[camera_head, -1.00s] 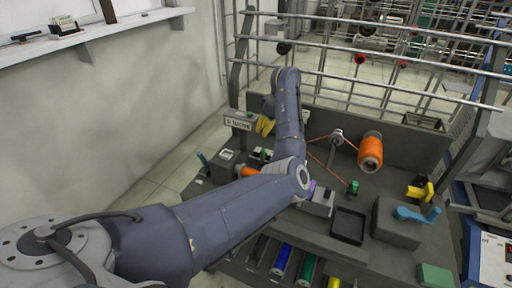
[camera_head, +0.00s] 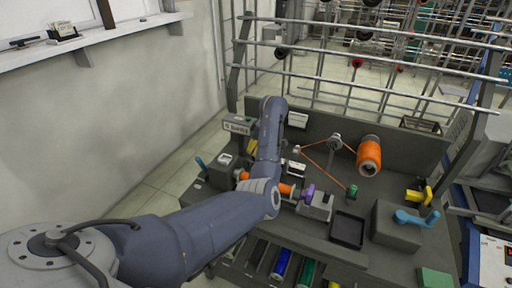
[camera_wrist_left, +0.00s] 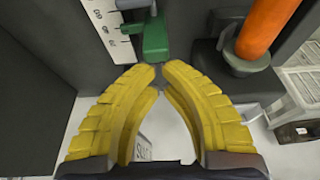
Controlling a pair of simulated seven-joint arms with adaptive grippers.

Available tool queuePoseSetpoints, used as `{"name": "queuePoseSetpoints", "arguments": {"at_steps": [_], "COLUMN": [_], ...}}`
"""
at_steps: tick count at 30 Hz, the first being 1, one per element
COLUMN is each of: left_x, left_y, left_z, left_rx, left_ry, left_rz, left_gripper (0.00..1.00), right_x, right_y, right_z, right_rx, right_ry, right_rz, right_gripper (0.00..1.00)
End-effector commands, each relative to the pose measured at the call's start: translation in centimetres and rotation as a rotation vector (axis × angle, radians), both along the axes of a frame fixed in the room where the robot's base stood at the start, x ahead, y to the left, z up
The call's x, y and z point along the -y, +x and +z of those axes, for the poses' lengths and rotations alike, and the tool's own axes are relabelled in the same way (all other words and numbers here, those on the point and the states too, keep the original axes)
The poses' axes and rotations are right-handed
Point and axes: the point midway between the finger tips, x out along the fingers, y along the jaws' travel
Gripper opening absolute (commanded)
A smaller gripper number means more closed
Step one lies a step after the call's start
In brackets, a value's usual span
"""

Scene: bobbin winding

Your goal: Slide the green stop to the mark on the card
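The green stop (camera_wrist_left: 153,36) sits beside a white ruled scale (camera_wrist_left: 106,22) in the left wrist view. In the head view my left arm hides the stop. My left gripper (camera_wrist_left: 160,70) has yellow fingers whose tips come nearly together just in front of the stop, with nothing seen between them. In the head view its yellow fingers (camera_head: 253,141) show only in part beside my arm. A white card (camera_head: 297,119) is on the back panel and another (camera_head: 297,167) stands lower down; their markings are too small to read. My right gripper is not in view.
An orange bobbin (camera_wrist_left: 265,28) stands close to the right of the stop. A large orange spool (camera_head: 369,155) feeds thread on the panel. A dark tray (camera_head: 347,229), a grey block with a blue lever (camera_head: 416,217) and a purple piece (camera_head: 308,192) are to the right.

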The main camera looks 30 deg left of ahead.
Motion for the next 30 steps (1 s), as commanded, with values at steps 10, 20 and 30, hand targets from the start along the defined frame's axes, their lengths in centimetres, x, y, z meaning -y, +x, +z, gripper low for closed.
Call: {"name": "queuePoseSetpoints", "arguments": {"at_steps": [10,20,30], "left_x": [-0.1,1.6,1.9], "left_y": [0.0,0.3,0.3], "left_z": [-0.3,-0.3,-0.3], "left_rx": [0.001,0.002,0.002], "left_ry": [-0.001,-0.005,-0.002], "left_rz": [0.0,-0.002,-0.001], "left_gripper": [0.0,0.0,0.0], "right_x": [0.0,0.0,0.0], "right_y": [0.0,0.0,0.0], "right_z": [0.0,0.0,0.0], "right_rx": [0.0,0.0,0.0], "right_ry": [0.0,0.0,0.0], "right_rz": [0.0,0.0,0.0], "right_gripper": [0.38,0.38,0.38]}}
